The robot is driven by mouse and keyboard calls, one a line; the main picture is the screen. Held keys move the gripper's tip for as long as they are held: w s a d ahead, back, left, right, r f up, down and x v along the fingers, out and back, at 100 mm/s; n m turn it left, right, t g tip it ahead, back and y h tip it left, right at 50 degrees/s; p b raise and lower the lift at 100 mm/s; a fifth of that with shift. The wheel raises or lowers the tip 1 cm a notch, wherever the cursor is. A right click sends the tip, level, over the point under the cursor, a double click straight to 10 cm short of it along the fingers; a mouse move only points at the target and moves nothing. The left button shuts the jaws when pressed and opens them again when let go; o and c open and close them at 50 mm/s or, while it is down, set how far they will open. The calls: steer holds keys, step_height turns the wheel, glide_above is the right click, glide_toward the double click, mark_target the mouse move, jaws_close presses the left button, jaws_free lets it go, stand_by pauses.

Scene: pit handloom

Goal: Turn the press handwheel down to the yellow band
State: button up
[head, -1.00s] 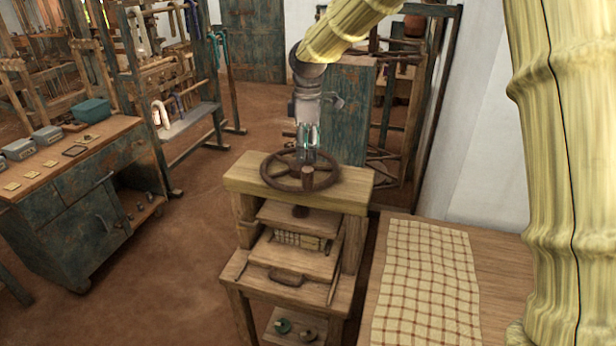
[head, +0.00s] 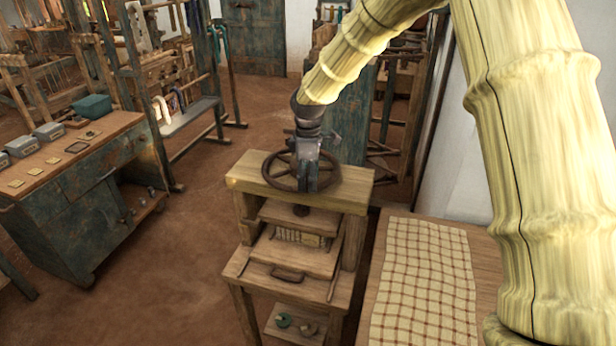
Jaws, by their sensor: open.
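The wooden press (head: 258,172) stands in the middle of the head view. Its dark handwheel (head: 270,165) lies flat above the top beam. My gripper (head: 306,188) points down at the wheel's hub, with its open fingers around or just in front of the hub; I cannot tell whether they touch it. My gripper hides the hub and part of the wheel. I cannot make out a yellow band.
A table with a checked cloth (head: 425,270) stands close on the right of the press. A blue-green workbench (head: 75,205) with small boxes stands at the left. Wooden racks and looms fill the back. Brown floor is clear between the workbench and the press.

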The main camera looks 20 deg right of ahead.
jaws_close()
steer(key=shift+a, duration=0.1)
